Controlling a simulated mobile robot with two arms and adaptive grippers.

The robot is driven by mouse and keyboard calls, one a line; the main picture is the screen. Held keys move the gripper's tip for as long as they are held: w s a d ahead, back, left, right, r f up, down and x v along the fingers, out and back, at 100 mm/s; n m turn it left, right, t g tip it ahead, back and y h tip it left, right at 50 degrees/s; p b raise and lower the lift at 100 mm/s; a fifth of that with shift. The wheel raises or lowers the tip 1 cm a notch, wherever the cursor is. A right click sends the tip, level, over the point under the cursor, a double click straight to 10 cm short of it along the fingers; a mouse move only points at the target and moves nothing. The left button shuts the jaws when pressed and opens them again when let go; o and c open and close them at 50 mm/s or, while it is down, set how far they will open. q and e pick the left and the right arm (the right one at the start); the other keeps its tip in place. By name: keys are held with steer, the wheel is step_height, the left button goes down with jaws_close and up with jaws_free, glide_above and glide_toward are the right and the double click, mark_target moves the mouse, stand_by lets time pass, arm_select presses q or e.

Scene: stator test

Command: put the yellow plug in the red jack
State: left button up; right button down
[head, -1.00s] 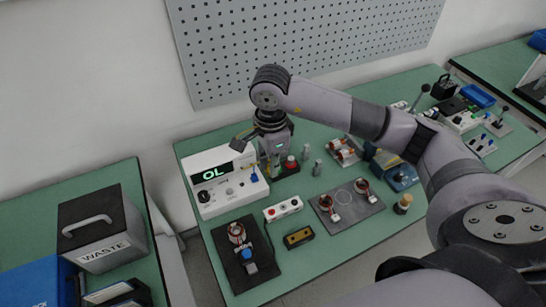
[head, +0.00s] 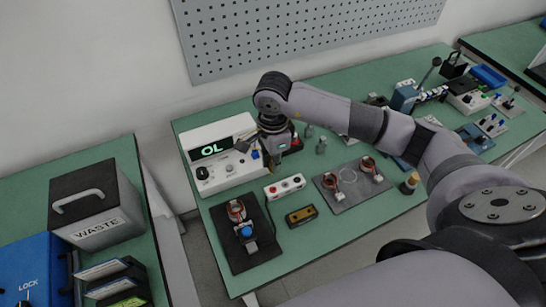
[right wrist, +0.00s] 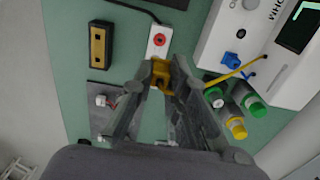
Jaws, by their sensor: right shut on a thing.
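My right gripper (head: 276,158) is above the bench, between the white meter and the small white jack box (head: 285,187). In the right wrist view, its fingers (right wrist: 162,82) are shut on the yellow plug (right wrist: 162,72). The red jack (right wrist: 160,40) shows there as a red ring with a dark centre on the white box. The plug appears just short of the jack in that picture; its height above the box cannot be told. In the head view the plug is mostly hidden by the gripper. My left gripper is not in view.
The white meter (head: 233,173) reads OL and has a blue plug (right wrist: 233,62) in it. A yellow lead (right wrist: 232,73) runs near it, beside several capped cylinders (right wrist: 235,129). A yellow-black block (head: 301,215), a black fixture (head: 222,238) and a grey plate (head: 350,196) lie around the jack box.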

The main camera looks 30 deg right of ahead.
steer(key=shift+f+b, duration=2.05)
steer(key=shift+f, duration=2.05)
steer(key=shift+f+b, duration=0.25)
steer(key=shift+b, duration=0.45)
steer(key=shift+f+b, duration=0.4)
steer(key=shift+b, duration=0.2)
steer(key=shift+f+b, duration=0.2)
steer(key=shift+b, duration=0.2)
steer(key=shift+f+b, duration=0.35)
steer(key=shift+b, duration=0.15)
